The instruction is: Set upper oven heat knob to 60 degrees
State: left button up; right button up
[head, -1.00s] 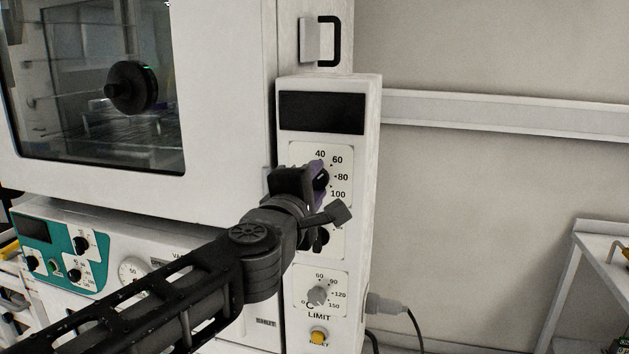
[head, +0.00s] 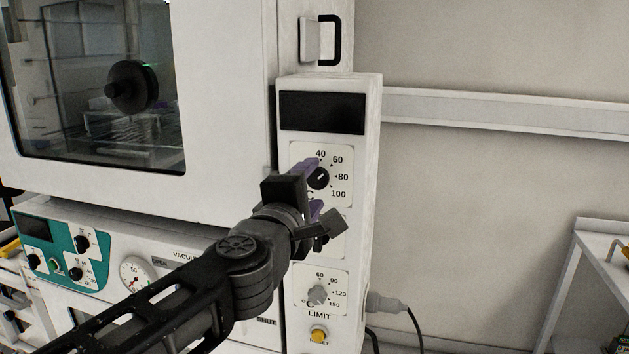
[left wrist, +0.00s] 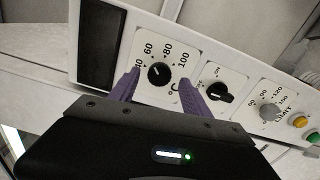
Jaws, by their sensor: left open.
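The upper heat knob (head: 319,178) is a black round knob on a white dial plate marked 40, 60, 80 and 100. It also shows in the left wrist view (left wrist: 158,74). Its small white pointer mark appears to face about 60, but it is too small to read exactly. My left gripper (head: 316,188) is open and empty in front of the dial. In the left wrist view its purple fingers (left wrist: 160,88) are spread wide, with the knob beyond and between their tips, apart from them. My right gripper is not in view.
Below are a second black knob (left wrist: 219,93), a grey LIMIT knob (head: 317,294) and a yellow button (head: 319,335). A dark display (head: 322,112) sits above the dial. The oven door (head: 225,110) is at left. Free room lies right of the panel.

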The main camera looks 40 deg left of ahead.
pick_arm(q)
jog(key=p+v, duration=0.1)
jog(key=v, duration=0.4)
jog(key=shift+s+d, duration=0.1)
jog(key=shift+s, duration=0.1)
dwell(0.4)
